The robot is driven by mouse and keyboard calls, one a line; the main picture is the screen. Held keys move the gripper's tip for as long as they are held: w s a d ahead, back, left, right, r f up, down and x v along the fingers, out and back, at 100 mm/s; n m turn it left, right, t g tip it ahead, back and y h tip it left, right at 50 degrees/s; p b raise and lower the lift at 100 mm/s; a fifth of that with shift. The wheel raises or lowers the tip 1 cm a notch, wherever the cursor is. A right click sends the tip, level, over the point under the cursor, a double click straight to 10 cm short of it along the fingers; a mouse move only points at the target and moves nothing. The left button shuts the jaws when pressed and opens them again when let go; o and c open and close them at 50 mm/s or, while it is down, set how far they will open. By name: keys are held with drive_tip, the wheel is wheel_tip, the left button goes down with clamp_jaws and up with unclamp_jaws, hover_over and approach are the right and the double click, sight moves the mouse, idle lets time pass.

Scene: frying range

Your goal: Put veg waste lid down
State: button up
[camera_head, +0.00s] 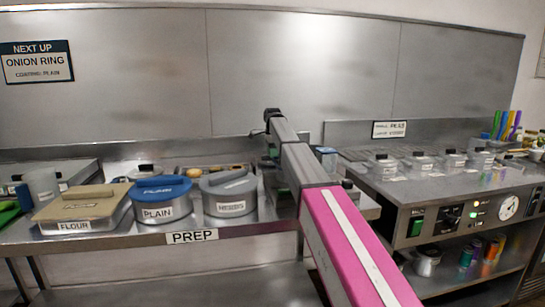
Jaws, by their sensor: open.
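My pink and grey arm reaches from the bottom right over the prep counter. Dark parts of my gripper (270,152) show beside the arm's far end, above the back of the counter. Its fingers are mostly hidden behind the arm, and I see nothing clearly held in them. No lid or bin that I can read as veg waste shows. It may be hidden by my arm or out of view.
On the prep counter (110,242) stand a FLOUR container (85,206) with a tan lid, a PLAIN pot (160,203) with a blue lid, and a grey-lidded round pot (230,196). Several lidded pots stand on the range (400,190) at right. The counter is crowded.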

wheel_tip(320, 180, up, 11)
idle(0.4)
